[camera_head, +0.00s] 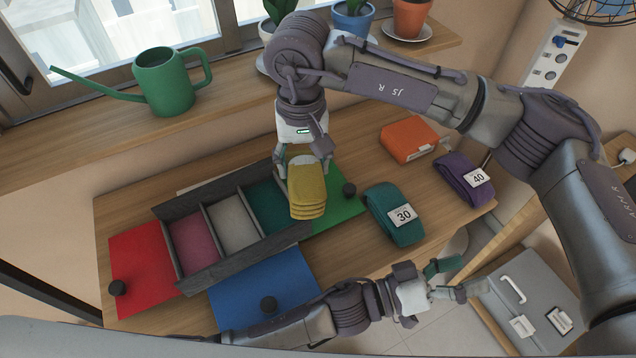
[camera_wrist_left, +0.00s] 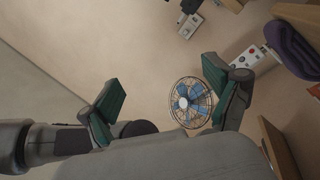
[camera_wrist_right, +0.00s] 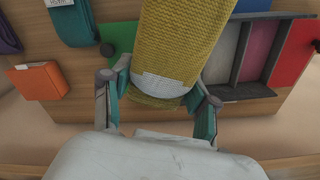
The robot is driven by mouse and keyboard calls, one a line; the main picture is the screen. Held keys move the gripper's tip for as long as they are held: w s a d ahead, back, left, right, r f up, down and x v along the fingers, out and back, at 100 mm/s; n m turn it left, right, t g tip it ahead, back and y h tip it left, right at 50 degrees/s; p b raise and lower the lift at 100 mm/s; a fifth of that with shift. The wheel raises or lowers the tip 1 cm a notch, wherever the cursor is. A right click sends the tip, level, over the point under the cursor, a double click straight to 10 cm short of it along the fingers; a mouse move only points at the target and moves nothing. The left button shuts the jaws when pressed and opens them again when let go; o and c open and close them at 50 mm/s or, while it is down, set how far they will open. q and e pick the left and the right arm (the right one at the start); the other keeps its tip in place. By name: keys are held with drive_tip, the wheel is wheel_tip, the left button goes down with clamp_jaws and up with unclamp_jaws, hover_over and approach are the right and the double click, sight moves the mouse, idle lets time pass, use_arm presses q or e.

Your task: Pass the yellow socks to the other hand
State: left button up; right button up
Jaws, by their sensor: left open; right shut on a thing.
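The yellow socks (camera_head: 307,192) are a folded, layered bundle held above the table by my right gripper (camera_head: 303,166), near the green mat. In the right wrist view the socks (camera_wrist_right: 178,50) fill the space between the two fingers and show a pale patch at their near end. My left gripper (camera_head: 460,277) is open and empty, apart from the socks, low and to the right of them near the table's front edge.
A divided tray (camera_head: 188,279) stands on the table beside red (camera_head: 139,262), blue (camera_head: 280,285) and green (camera_head: 343,212) mats with dark knobs. Teal (camera_head: 383,205), purple (camera_head: 455,172) and orange (camera_head: 402,142) folded items lie to the right. A watering can (camera_head: 165,82) stands on the sill.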

use_arm(q)
drive_tip(key=s+a+r+m+g, duration=0.2)
drive_tip(key=r+m+g, duration=0.1)
drive_tip(key=r+m, duration=0.35)
drive_tip(key=s+a+r+m+g+y, duration=0.1)
drive_tip(key=a+r+m+g, duration=0.15)
drive_tip(key=r+m, duration=0.4)
drive_tip(key=s+a+r+m+g, duration=0.25)
drive_tip(key=r+m, duration=0.25)
drive_tip(key=m, duration=0.4)
drive_tip(key=m+t+y, duration=0.6)
drive_tip(key=t+y, duration=0.6)
drive_tip(key=y, duration=0.9)
approach(310, 177)
drive_tip(key=shift+m, duration=0.3)
drive_tip(key=x, duration=1)
